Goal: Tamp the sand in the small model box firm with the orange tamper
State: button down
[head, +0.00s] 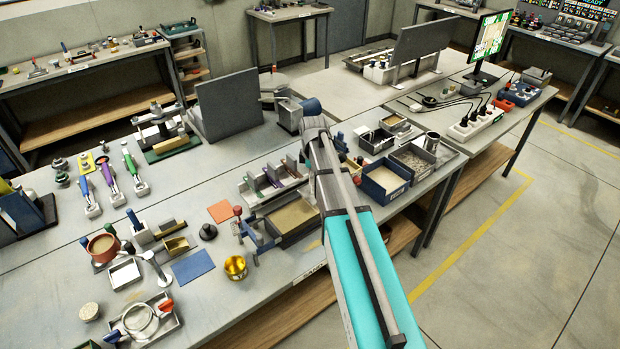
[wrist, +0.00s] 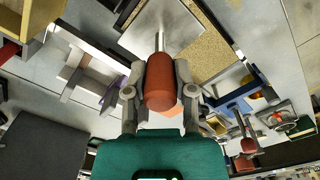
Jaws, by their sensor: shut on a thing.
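My gripper (wrist: 160,85) is shut around the orange-red handle (wrist: 160,90) of the tamper in the wrist view. A bright metal rod (wrist: 160,42) runs from the handle to a flat grey plate (wrist: 165,22), over speckled tan sand (wrist: 215,50) in a box. I cannot tell whether the plate presses on the sand or hangs just above it. In the head view, a shallow dark-walled box of tan sand (head: 292,217) stands near the bench's front edge, partly hidden by my arm. My gripper and the tamper are hidden there.
A divided grey tray (head: 272,186) stands behind the sand box. A dark blue bin (head: 385,181) stands to the right. An orange square (head: 221,211) lies flat left of the stand.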

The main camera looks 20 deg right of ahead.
aim_at(313, 186)
jog(key=shift+f, duration=0.1)
jog(key=shift+f+b, duration=1.8)
jog(key=shift+b, duration=0.05)
jog(key=shift+s+f, duration=0.15)
jog(key=shift+f, duration=0.05)
dwell(1.4)
jog(key=shift+r, duration=0.15)
jog(key=shift+r+p, duration=0.65)
jog(key=shift+r, duration=0.05)
